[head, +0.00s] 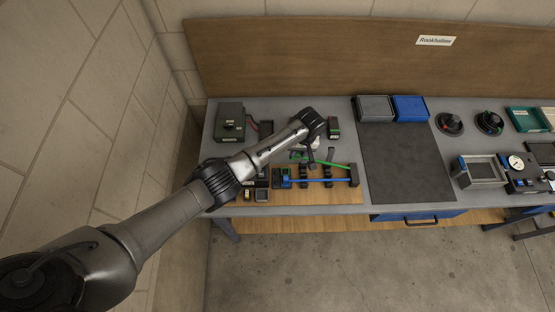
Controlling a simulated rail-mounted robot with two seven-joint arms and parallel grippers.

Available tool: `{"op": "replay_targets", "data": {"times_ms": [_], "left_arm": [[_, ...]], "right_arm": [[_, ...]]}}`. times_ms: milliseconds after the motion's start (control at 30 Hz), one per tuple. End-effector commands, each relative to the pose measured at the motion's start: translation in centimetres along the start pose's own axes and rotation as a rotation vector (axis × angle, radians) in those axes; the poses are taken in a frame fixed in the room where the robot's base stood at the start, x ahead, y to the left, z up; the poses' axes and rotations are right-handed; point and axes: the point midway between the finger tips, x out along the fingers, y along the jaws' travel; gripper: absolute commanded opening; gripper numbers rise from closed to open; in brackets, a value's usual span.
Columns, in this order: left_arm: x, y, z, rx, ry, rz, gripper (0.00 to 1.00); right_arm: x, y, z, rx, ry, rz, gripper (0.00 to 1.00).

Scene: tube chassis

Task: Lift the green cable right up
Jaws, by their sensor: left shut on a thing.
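The green cable (336,164) runs over the wooden board, above and behind a blue cable (325,180) in this view. Its right end is near a dark block at the board's right side. My left gripper (311,163) points down at the green cable's left part and is shut on it. Its fingertips are small and partly dark against the board, so the exact grip is hard to see. Short green pieces show on both sides of the fingers. My right gripper is not in view.
The wooden board (335,195) carries dark clips and a blue connector block (283,178). A dark green box (229,122) stands at the left. A dark mat (395,160) lies clear to the right, with grey and blue trays (409,108) behind it.

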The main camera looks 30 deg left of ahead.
Motion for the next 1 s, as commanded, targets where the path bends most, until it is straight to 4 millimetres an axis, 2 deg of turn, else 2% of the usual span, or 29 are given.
{"op": "replay_targets", "data": {"times_ms": [33,100,333,933,967,1000], "left_arm": [[-1.4,1.2,0.1,0.006,0.001,0.016,0.0],[-2.3,1.8,0.1,0.009,0.002,0.017,0.0],[-4.0,3.2,0.1,0.011,0.002,0.02,0.0],[-4.3,3.8,0.3,0.012,-0.001,0.02,0.0],[-4.3,3.8,0.3,0.012,0.0,0.02,0.33],[-4.3,3.8,0.3,0.012,0.0,0.02,0.37]], "right_arm": [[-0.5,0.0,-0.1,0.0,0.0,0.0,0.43],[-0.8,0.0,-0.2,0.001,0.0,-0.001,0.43],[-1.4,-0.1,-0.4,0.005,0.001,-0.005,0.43],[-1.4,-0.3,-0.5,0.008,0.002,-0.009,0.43],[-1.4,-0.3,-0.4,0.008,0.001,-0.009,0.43],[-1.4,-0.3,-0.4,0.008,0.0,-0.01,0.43]]}}
